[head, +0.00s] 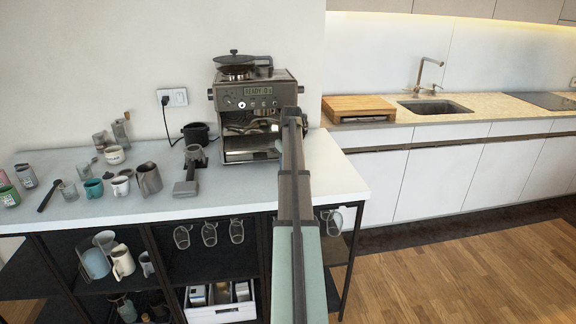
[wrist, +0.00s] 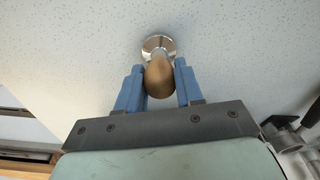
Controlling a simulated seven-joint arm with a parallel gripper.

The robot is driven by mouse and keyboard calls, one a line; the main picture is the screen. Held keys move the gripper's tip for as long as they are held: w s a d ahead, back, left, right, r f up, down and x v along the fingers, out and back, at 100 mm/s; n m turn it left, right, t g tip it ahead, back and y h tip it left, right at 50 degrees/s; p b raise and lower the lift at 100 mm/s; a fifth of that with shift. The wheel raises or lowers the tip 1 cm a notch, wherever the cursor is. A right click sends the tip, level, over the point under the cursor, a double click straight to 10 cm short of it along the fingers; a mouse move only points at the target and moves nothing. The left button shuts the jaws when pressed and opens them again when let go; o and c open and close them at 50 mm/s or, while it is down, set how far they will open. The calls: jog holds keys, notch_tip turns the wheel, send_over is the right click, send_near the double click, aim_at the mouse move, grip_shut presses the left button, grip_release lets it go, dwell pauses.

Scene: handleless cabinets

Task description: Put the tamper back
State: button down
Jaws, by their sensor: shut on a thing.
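In the wrist view, the tamper (wrist: 160,80) has a rounded brown wooden handle and a shiny round metal base. My gripper (wrist: 158,72) is shut on the handle, with one blue finger on each side. The metal base points away from the gripper toward a pale speckled surface (wrist: 80,60). I cannot tell whether the base touches that surface. In the head view, my arm reaches up the middle in front of the espresso machine (head: 250,90), and the tamper and fingers cannot be made out there.
A grey stand with a portafilter (head: 188,172) is left of the machine on the white counter (head: 240,190). Several cups and jugs crowd the counter's left part. The counter right of my arm is clear.

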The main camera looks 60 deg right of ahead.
jog(key=c, duration=0.7)
grip_release()
jog(key=shift+f, duration=0.1)
jog(key=r, duration=0.4)
jog(key=s+r, duration=0.1)
jog(key=r, duration=0.7)
jog(key=shift+s+a+r, duration=0.1)
jog(key=shift+s+a, duration=0.05)
jog(key=shift+a, duration=0.2)
